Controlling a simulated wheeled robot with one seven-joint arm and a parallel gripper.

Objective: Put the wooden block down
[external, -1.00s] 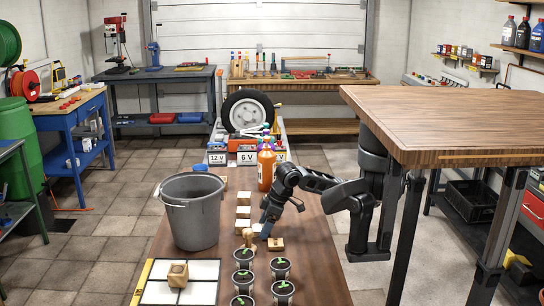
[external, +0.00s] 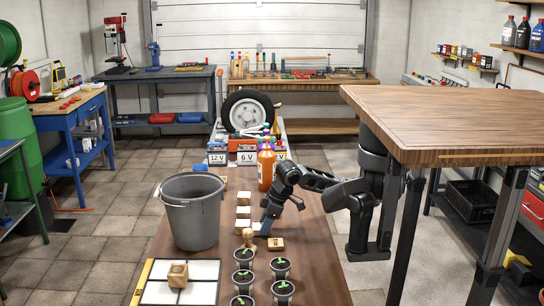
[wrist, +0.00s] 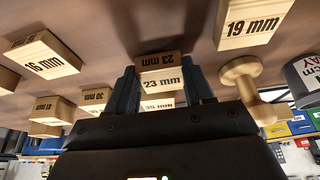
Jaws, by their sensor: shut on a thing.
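My gripper (external: 263,230) is low over the brown bench top, pointing down. In the wrist view its two dark blue fingers (wrist: 161,88) are closed on the sides of a wooden block marked 23 mm (wrist: 162,78). In the external view the held block is mostly hidden by the fingers. I cannot tell whether its underside touches the bench. Other wooden blocks stand nearby: one marked 19 mm (wrist: 250,23) and one marked 16 mm (wrist: 44,58). A turned wooden piece with a round knob (wrist: 240,70) stands close to one finger.
A grey bucket (external: 192,215) stands to the left. Several potted seedlings (external: 243,256) are in front. A white tiled panel (external: 160,292) with a wooden block (external: 178,274) lies at front left. An orange bottle (external: 266,168) stands behind. The bench (external: 315,255) is bare at right.

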